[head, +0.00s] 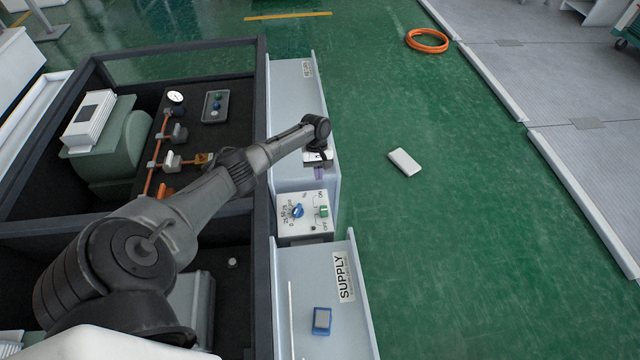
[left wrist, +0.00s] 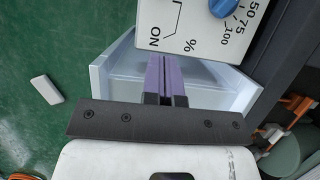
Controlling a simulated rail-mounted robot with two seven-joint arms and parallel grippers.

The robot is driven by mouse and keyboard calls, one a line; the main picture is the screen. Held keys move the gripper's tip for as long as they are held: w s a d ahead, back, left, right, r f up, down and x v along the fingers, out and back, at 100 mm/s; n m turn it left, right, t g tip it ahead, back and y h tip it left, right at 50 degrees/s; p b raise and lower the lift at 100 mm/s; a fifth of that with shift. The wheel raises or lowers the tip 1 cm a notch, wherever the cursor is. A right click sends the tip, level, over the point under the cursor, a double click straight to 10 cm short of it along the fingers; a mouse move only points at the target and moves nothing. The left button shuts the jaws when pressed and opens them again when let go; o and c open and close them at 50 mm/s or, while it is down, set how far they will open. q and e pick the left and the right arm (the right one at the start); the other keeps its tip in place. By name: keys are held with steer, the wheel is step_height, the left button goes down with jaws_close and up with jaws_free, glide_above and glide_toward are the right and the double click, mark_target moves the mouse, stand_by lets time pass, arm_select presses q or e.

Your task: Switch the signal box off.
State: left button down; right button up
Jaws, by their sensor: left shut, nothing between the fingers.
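The signal box (head: 287,227) is a white panel with a blue knob (head: 297,211) beside a percent scale. On its right is a green switch (head: 323,211) between the printed ON and OFF marks; I cannot tell which way it is set. My left gripper (head: 320,173) is just beyond the box's far edge, on the ON side. Its purple fingers, also in the left wrist view (left wrist: 166,88), are shut and empty, apart from the switch. In that view the box (left wrist: 195,35) shows ON and the knob (left wrist: 223,7); the green switch is out of view. My right gripper is not in view.
A dark-framed bay with orange pipes (head: 158,150) lies left. A white block (head: 404,161) and an orange hose coil (head: 427,41) lie on green floor.

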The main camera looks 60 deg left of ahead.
arm_select(q)
steer(key=shift+p+v, duration=0.55)
steer(key=shift+v, duration=1.4)
steer(key=shift+d, duration=0.1)
